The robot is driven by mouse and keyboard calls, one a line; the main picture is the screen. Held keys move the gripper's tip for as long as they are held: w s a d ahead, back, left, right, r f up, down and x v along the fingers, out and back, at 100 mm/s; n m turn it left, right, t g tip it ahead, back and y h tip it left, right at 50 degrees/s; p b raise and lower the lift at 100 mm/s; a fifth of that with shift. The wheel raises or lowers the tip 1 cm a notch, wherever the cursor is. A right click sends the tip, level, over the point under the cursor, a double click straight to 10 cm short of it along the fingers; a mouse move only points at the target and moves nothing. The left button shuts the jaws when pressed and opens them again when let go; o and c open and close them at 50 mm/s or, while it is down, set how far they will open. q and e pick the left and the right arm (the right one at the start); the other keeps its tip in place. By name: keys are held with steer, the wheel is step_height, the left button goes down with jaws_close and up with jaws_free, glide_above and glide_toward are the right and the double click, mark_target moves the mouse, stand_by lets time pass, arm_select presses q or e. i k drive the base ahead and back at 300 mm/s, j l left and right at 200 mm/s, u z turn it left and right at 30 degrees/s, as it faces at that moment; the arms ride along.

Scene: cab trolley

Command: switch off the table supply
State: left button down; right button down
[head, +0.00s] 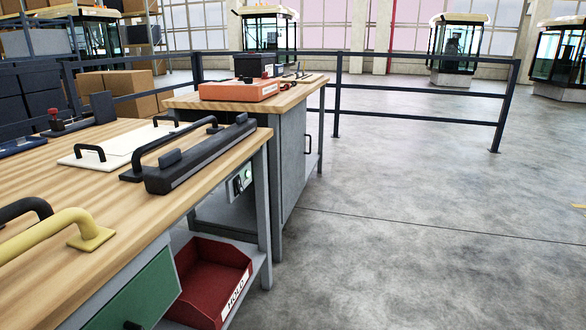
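Neither of my grippers is in view.
A red bin (210,285) marked HOLD sits on the shelf under the near table, beside a green drawer front (140,295). A second bench (285,165) with an orange case (240,90) stands behind. A dark railing (420,118) runs beyond. The floor at right is clear.

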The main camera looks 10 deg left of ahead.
mark_target(241, 189)
steer(key=i+l, duration=0.2)
steer(key=i, duration=0.3)
steer(key=i+l+z, duration=0.15)
steer(key=i, duration=0.3)
